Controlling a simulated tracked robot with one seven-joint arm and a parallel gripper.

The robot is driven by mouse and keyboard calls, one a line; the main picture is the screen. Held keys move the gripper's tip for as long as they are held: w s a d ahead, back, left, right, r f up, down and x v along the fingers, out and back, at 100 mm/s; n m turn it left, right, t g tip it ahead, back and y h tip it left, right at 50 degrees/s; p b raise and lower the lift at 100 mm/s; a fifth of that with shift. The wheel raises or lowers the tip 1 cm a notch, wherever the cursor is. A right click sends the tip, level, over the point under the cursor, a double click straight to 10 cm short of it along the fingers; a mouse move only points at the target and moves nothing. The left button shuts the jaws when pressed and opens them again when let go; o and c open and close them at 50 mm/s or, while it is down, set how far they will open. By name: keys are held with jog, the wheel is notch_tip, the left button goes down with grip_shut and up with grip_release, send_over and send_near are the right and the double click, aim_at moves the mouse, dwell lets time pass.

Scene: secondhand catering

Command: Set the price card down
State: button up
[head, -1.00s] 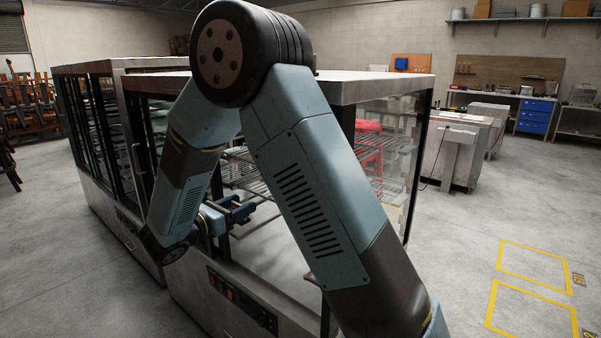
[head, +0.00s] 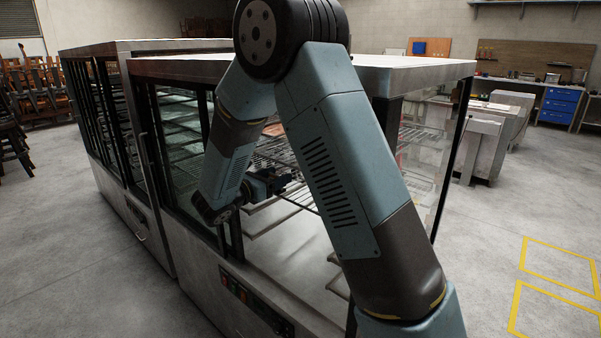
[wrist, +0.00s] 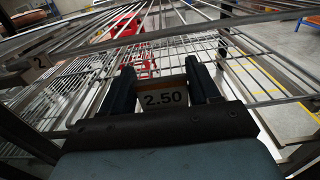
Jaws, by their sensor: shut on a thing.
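The price card (wrist: 165,98) is a small pale plate with dark figures reading 2.50. It sits between the two fingers of my gripper (wrist: 160,74), which is shut on it. In the head view my gripper (head: 280,181) reaches in through the front of the glass display cabinet (head: 420,68), at the level of its wire shelves. The card cannot be made out in the head view. In the wrist view a wire shelf (wrist: 75,90) spreads around and beyond the fingers. Whether the card touches it, I cannot tell.
A higher wire rack (wrist: 200,22) crosses the top of that view. A second cabinet (head: 110,180) adjoins on the left. Open floor (head: 490,240) lies to the right.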

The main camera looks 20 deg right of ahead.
jog(key=x, duration=0.5)
jog(key=shift+w+d, duration=0.2)
jog(key=w+d, duration=0.1)
jog(key=w+d+f, duration=0.1)
jog(key=d, duration=0.1)
jog(key=shift+d, duration=0.1)
jog(key=shift+f, duration=0.25)
jog(key=shift+f, duration=0.15)
jog(key=o, duration=1.1)
jog(key=shift+c, duration=0.2)
jog(key=v, duration=1.2)
